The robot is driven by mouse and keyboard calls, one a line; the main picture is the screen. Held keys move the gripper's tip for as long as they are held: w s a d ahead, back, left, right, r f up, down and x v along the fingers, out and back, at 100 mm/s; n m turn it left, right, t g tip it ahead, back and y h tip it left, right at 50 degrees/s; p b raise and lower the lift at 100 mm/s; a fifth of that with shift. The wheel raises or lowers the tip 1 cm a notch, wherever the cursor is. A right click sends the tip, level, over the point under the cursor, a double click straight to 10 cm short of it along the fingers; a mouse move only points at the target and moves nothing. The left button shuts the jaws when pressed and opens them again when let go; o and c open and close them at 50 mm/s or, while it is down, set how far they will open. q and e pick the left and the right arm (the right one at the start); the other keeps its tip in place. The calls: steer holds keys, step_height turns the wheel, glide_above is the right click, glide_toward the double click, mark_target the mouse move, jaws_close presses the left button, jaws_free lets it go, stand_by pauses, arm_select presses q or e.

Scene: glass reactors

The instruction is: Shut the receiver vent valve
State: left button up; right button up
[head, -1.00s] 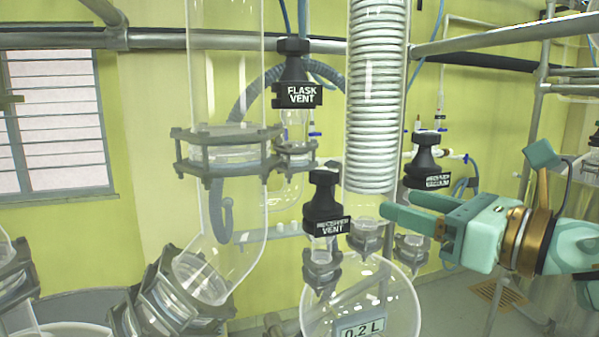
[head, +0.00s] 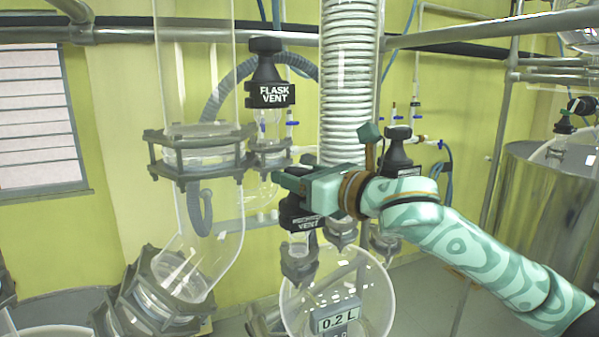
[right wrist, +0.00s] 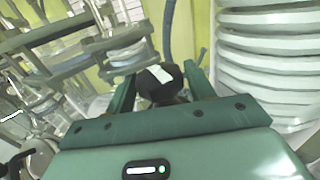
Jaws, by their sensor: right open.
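The receiver vent valve (head: 305,222) is a black knob with a white label above the round glass receiver (head: 372,290). Its upper part is hidden behind my right gripper (head: 284,180) in the head view. That gripper is open and level with the top of the valve. In the right wrist view a black knob with a white patch (right wrist: 158,84) shows between the two green fingers, with its lower part hidden by the gripper body. I cannot tell whether the fingers touch it. My left gripper is not in view.
The flask vent (head: 270,92) stands up and left of the gripper. Another black valve (head: 398,150) stands to the right, close to my arm. The coiled condenser (head: 347,90) rises just behind the gripper. A wide glass tube (head: 196,80) stands at left.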

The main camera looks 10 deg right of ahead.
steer(key=shift+w+a, duration=0.1)
steer(key=shift+w, duration=0.05)
steer(key=c, duration=0.7)
steer(key=shift+r+h+p, duration=0.1)
steer(key=shift+h+p, duration=0.2)
steer(key=shift+p, duration=0.15)
steer(key=m+h+p, duration=0.3)
steer(key=h+p, duration=0.1)
steer(key=m+t+h+p, duration=0.1)
steer(key=m+h+p, duration=0.2)
steer(key=h+p, duration=0.2)
steer(key=m+t+h+p, duration=0.1)
steer(key=m+h+p, duration=0.2)
steer(key=h+p, duration=0.2)
steer(key=shift+a+r+m, duration=0.1)
steer(key=shift+a+m, duration=0.05)
steer(key=shift+m, duration=0.25)
steer(key=shift+f+m+g+h+p, duration=0.1)
steer(key=shift+m+g+h+p, duration=0.3)
steer(key=shift+m+h+p, duration=0.45)
steer(key=shift+f+m+g+h+p, duration=0.1)
steer(key=shift+m+g+h+p, duration=0.3)
steer(key=shift+h, duration=0.75)
